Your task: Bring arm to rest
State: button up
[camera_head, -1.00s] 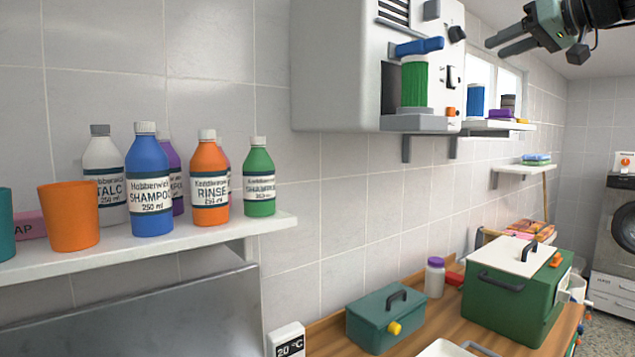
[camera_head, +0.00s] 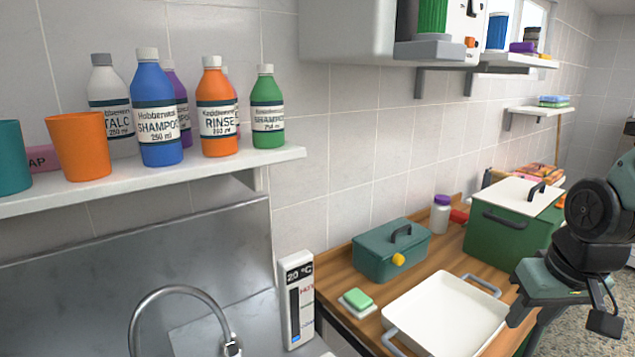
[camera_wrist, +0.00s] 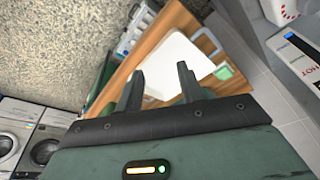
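My arm hangs at the right of the head view, with my gripper (camera_head: 535,315) low beside the counter's front edge, its fingertips partly cut off or hidden. In the wrist view my gripper (camera_wrist: 160,72) has its two dark fingers apart with nothing between them. Beyond them lies a white tray (camera_wrist: 180,62) on the wooden counter, apart from the fingers. The same white tray (camera_head: 445,312) is in the head view, left of my gripper.
A green box with a white lid (camera_head: 505,232) stands close behind my arm. A teal box (camera_head: 385,258) and green soap (camera_head: 357,298) sit on the counter. A shelf (camera_head: 240,166) of bottles is at left. A faucet (camera_head: 180,292) rises below. Washing machines (camera_wrist: 12,130) show in the wrist view.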

jog(key=s+a+n+g, duration=0.3)
jog(key=s+a+n, duration=0.5)
jog(key=s+a, duration=0.7)
jog(key=a, duration=0.3)
jog(key=shift+s+a+r, duration=0.2)
jog(key=shift+s+r, duration=0.1)
jog(key=shift+r, duration=0.1)
jog(key=shift+c, duration=0.2)
dwell(0.6)
